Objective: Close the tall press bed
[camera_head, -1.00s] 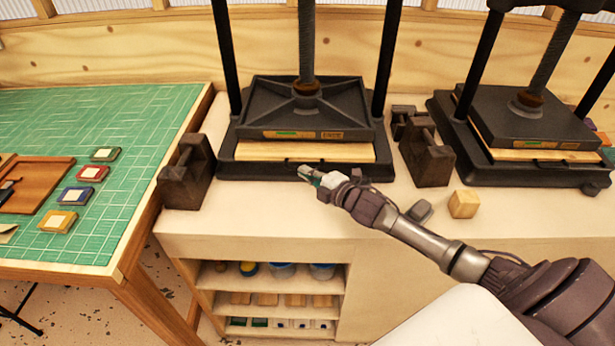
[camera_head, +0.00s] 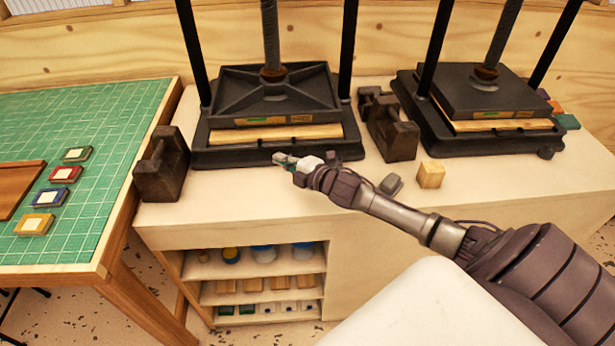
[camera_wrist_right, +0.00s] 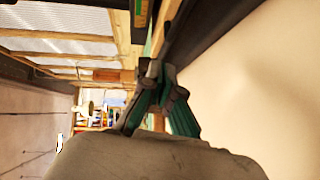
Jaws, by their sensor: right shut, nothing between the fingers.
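The left press (camera_head: 275,95) is a dark metal frame with two posts, a central screw and a ribbed plate. Its pale bed board (camera_head: 275,134) shows as a strip below the plate's front edge. I cannot tell which press is the tall one. My right gripper (camera_head: 280,158) is shut and empty at the front edge of the left press's base; contact is unclear. In the right wrist view the shut fingers (camera_wrist_right: 153,75) point along the dark press edge. A similar press (camera_head: 490,95) stands to the right, also with a pale board strip. My left gripper is out of view.
Dark iron weights (camera_head: 162,165) (camera_head: 392,130) stand on either side of the left press. A wooden cube (camera_head: 430,174) and a small grey block (camera_head: 391,184) lie on the bench near my right arm. A green cutting mat (camera_head: 90,140) with colored pads is at left.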

